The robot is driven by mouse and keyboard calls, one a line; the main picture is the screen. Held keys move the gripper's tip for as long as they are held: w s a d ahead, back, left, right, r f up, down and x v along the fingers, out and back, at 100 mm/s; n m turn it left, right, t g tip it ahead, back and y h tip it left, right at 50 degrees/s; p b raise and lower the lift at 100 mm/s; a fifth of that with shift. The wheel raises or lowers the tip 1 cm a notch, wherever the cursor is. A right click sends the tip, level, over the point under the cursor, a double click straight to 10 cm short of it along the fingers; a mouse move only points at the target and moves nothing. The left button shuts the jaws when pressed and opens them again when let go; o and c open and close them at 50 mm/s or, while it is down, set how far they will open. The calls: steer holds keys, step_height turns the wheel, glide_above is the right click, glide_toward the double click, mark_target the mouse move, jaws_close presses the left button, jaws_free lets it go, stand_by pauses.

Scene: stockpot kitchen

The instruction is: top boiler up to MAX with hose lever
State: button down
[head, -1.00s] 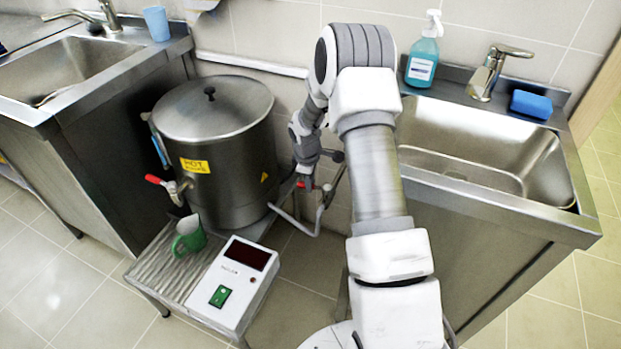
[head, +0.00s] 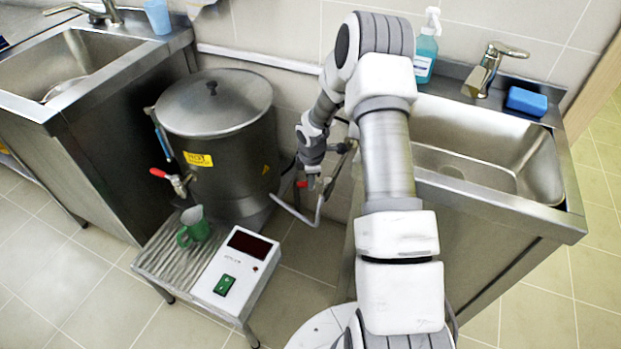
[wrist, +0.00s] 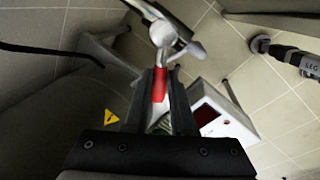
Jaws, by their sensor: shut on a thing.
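The steel boiler (head: 220,155) stands on a low stand, its lid on. A narrow upright blue strip (head: 163,141) shows at its left side; its level and any MAX mark are too small to read. My gripper (head: 309,180) is low at the boiler's right side, by the grey hose (head: 292,211). The red hose lever (head: 301,184) shows beside the fingers. In the wrist view, the red lever (wrist: 160,84) lies between the fingers of my gripper (wrist: 161,92), which is shut on it. A metal fitting (wrist: 163,36) sits beyond it.
A red-handled tap (head: 175,181) sticks out of the boiler's front above a green mug (head: 192,229). A white control box (head: 235,275) with a dark display and green switch is in front. The right sink (head: 480,150) stands close beside my arm.

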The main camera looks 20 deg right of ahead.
steer(key=c, duration=0.8)
jaws_free()
steer(key=shift+o, duration=0.2)
steer(key=s+r+p, duration=0.3)
steer(key=r+p, duration=0.2)
steer(key=r, duration=1.2)
steer(key=shift+s+a, duration=0.15)
steer(key=shift+a, duration=0.3)
